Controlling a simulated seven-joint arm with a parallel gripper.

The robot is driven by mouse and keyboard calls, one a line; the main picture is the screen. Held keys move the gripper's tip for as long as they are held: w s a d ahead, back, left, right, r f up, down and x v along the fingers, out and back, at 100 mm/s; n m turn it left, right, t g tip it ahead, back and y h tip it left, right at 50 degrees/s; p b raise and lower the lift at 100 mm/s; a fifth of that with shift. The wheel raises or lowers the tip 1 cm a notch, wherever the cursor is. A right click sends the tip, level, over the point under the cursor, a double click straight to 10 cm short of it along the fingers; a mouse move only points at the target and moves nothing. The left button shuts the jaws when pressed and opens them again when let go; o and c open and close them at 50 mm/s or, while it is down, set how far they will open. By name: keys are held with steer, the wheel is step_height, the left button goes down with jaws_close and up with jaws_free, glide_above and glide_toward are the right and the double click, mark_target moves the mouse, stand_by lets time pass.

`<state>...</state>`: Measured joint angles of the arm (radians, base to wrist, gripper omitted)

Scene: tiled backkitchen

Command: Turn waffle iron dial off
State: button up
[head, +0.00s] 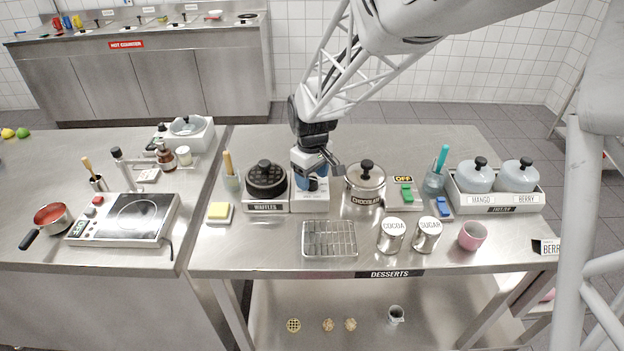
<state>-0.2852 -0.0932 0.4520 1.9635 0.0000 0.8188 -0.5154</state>
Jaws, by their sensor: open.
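The waffle iron (266,178) is a black, round, ridged unit on a pale base labelled WAFFLES, left of centre on the desserts counter. A white box (310,203) stands directly to its right, with a dark and blue part above it. My gripper (322,168) is open and points down over this box, just right of the waffle iron. I cannot tell whether it touches anything. I cannot make out the dial; the gripper covers part of this area.
A lidded chocolate pot (365,183) stands close to the right of my gripper. A wire rack (329,238) lies in front. Cocoa (392,236) and sugar (427,236) tins stand front right.

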mark_target(315, 181)
steer(key=shift+r, duration=3.15)
steer(key=shift+s+d+r, duration=0.35)
steer(key=shift+d, duration=0.05)
steer(key=s+d+r+m+t, duration=0.1)
steer(key=s+d+r+m, duration=0.1)
steer(key=s+d+r, duration=0.3)
steer(key=s+d+r+m, duration=0.2)
steer(key=s+d, duration=0.3)
steer(key=s, duration=0.3)
steer(key=s+d+m, duration=0.2)
steer(key=s+d, duration=0.1)
steer(key=s, duration=0.5)
steer(key=s+d+m+t, duration=0.1)
steer(key=s+d+m, duration=0.2)
steer(key=s, duration=0.5)
steer(key=shift+s+d+r+t, duration=0.25)
steer(key=shift+d+r+t, duration=0.1)
steer(key=shift+d, duration=0.2)
